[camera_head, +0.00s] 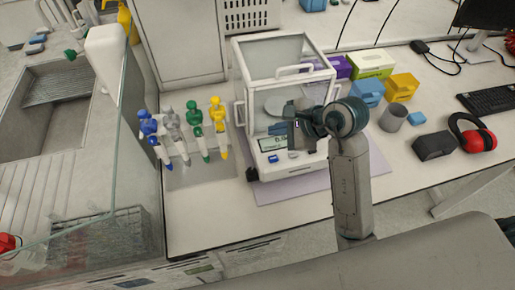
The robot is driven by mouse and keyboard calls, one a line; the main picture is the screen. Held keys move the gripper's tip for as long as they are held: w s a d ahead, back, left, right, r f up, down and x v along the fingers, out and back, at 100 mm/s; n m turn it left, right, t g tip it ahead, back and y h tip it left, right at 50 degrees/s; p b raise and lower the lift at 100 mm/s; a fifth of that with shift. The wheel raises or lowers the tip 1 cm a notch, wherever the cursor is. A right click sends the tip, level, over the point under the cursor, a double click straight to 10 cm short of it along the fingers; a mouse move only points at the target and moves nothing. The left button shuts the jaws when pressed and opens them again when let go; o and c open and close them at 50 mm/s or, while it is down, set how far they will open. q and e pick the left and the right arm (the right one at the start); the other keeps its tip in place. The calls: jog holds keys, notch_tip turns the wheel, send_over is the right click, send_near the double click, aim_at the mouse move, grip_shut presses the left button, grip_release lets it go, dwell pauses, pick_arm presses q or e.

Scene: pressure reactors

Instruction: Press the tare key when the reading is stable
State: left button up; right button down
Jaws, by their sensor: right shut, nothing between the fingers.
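The analytical balance (240,85) stands on the bench in the middle of the view, with a glass draft shield and a round pan inside. Its display (268,143) shows at the front and is partly covered by my right gripper, so the full reading cannot be made out. Below the display, a blue key (273,158) and another small key (293,155) sit on the front panel. My right gripper (298,132) is shut and empty, in front of the balance and over the right part of its display. Whether it touches the balance cannot be told. My left gripper is not in view.
Several coloured pipettes (194,130) stand left of the balance. A lilac mat (290,188) lies under it. Coloured boxes (371,64), a grey cup (392,118), a dark box (433,146) and red ear muffs (473,133) are at right. A sink (60,95) is at left.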

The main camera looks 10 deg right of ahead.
aim_at(277, 160)
jog(key=f, duration=0.1)
jog(key=f+b, duration=0.2)
jog(key=shift+s+d+f, duration=0.3)
notch_tip(277, 160, down, 5)
jog(key=b, duration=0.4)
jog(key=shift+r, duration=0.2)
jog(key=shift+f+b, duration=0.35)
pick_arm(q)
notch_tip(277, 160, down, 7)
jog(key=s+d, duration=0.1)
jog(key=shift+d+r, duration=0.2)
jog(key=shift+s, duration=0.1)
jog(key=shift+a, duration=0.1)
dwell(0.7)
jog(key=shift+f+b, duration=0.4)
pick_arm(e)
jog(key=shift+f, duration=0.4)
